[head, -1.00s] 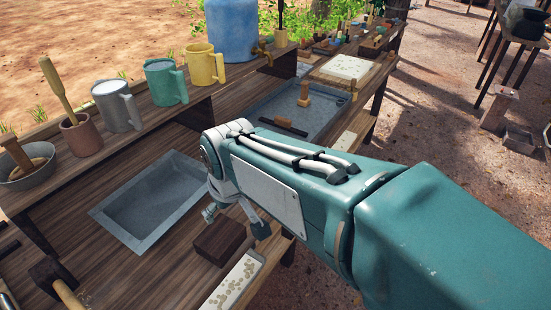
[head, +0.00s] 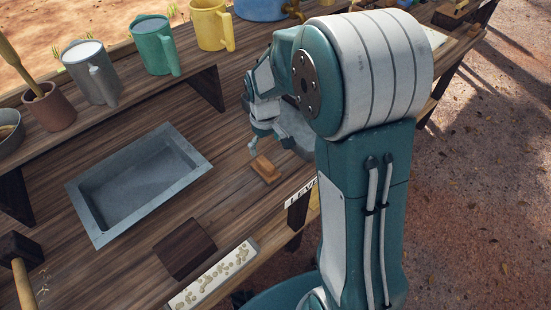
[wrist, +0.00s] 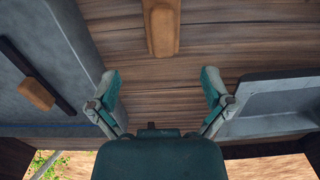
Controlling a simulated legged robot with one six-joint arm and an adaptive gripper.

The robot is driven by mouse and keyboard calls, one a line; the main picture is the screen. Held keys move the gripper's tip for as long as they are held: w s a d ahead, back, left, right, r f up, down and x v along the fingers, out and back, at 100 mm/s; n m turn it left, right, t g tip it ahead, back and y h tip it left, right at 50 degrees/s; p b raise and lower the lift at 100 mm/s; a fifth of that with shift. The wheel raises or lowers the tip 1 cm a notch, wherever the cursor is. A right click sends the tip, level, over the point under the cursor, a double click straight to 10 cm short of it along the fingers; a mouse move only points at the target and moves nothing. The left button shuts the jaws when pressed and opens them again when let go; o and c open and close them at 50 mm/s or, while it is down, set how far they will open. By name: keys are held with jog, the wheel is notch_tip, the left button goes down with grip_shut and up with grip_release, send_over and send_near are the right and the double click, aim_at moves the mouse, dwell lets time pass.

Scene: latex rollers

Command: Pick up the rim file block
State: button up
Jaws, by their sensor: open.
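A small orange-brown wooden block (head: 265,168) with a raised grip on a flat base lies on the bench, right of the metal basin. I take it to be the rim file block, though no label confirms this. In the wrist view the wooden block (wrist: 161,28) is at the top centre, cut off by the frame edge. My gripper (head: 257,143) is above the bench, just behind the block in the head view. In the wrist view my gripper (wrist: 163,88) is open, with bare planks between its fingers and the block beyond the fingertips.
The sunken metal basin (head: 140,190) is left of the block. A dark wooden block (head: 187,248) and a speckled pale strip (head: 214,276) lie at the front edge. A second basin (wrist: 75,50) holds a dark bar with a wooden piece. Mugs (head: 153,45) stand on the back shelf.

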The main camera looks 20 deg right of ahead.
aim_at(266, 161)
jog(key=f, duration=0.2)
jog(key=a+f, duration=0.1)
jog(key=f, duration=0.2)
jog(key=shift+a+f, duration=0.1)
jog(key=shift+f, duration=0.15)
jog(key=f, duration=0.2)
jog(key=d+f, duration=0.1)
jog(key=f, duration=0.1)
jog(key=shift+w+d+f, duration=0.1)
jog(key=shift+f, duration=0.5)
jog(key=shift+a, duration=0.45)
jog(key=c, duration=1.1)
jog(key=shift+c, duration=0.8)
jog(key=shift+d, duration=0.25)
